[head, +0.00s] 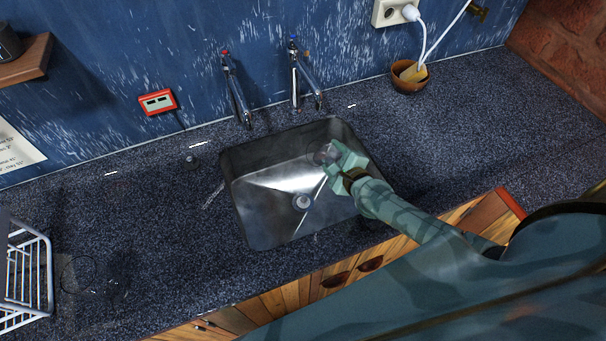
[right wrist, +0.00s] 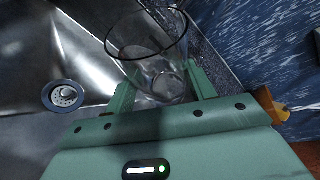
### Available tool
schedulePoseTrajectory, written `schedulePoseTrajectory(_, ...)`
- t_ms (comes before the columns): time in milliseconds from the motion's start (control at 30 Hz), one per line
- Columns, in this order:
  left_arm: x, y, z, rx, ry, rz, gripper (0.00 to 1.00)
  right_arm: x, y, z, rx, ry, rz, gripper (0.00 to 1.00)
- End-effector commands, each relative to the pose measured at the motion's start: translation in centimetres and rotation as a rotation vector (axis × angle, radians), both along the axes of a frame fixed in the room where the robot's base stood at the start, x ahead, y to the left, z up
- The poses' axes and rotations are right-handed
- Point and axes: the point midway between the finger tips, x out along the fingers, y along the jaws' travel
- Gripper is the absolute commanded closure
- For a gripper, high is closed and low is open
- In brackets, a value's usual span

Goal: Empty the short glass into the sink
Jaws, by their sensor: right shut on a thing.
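The short glass (head: 324,154) is clear and hard to make out in the head view, above the right part of the sink. My right gripper (head: 333,163) is shut on it. In the right wrist view the glass (right wrist: 150,52) sits between the two green fingers of the gripper (right wrist: 162,84), its round rim toward the top of the picture. I cannot tell whether liquid is in it. The steel sink (head: 268,222) lies below, with its round drain (head: 301,202); the drain also shows in the right wrist view (right wrist: 65,96). My left gripper is out of view.
Two taps (head: 236,92) (head: 303,82) stand behind the sink. Faint clear glassware (head: 82,275) stands on the speckled counter at lower left, beside a white wire rack (head: 28,272). A brown bowl (head: 409,78) is at back right. The counter left of the sink is mostly clear.

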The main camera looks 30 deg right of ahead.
Motion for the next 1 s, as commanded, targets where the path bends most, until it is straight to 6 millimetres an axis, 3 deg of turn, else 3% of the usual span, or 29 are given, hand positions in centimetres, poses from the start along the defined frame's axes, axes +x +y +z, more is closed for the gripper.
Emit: schedulePoseTrajectory(1000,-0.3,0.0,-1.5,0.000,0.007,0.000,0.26,0.0,0.1,-0.1,-0.217,-0.041,-0.001,0.77)
